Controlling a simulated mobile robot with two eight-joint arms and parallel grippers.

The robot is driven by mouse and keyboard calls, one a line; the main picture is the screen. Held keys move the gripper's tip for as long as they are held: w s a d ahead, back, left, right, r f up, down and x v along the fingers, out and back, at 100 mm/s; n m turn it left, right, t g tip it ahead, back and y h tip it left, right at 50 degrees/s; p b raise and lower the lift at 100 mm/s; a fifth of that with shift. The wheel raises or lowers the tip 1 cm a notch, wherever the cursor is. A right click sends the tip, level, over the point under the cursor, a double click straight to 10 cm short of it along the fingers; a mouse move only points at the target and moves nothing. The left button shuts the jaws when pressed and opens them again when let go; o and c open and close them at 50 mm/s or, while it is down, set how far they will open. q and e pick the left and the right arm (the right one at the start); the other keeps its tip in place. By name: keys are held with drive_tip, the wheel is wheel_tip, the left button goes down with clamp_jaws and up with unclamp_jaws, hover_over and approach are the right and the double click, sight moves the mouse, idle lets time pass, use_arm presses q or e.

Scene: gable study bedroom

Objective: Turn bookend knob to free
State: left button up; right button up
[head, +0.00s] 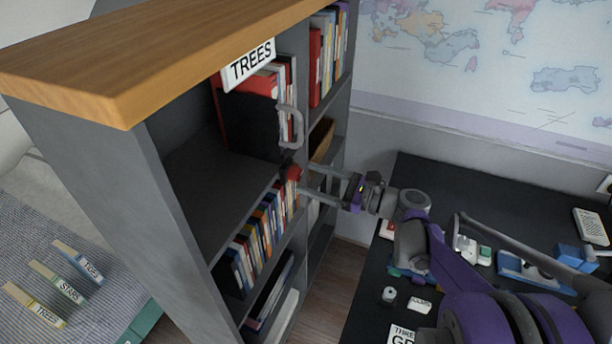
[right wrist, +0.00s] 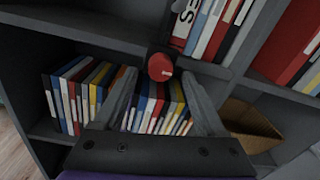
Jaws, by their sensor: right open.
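The bookend knob (right wrist: 160,67) is a round red knob with a pale mark on its face, on the front edge of a shelf in the right wrist view. In the head view the knob (head: 291,171) shows small and dark red at the shelf edge. My right gripper (head: 305,178) is open, its fingers pointing at the shelf front close to the knob. In the right wrist view the fingertips lie on either side of the knob; I cannot tell whether they touch it. My left gripper is not in view.
The grey bookcase (head: 95,185) has a wooden top (head: 150,50) and a TREES sign (head: 249,64). A grey handle (head: 291,128) sticks out above the knob. Books (right wrist: 170,108) fill the shelf below. A dark desk (head: 365,300) with small items stands at right.

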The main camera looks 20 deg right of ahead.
drive_tip(key=shift+x, duration=1.05)
clamp_jaws()
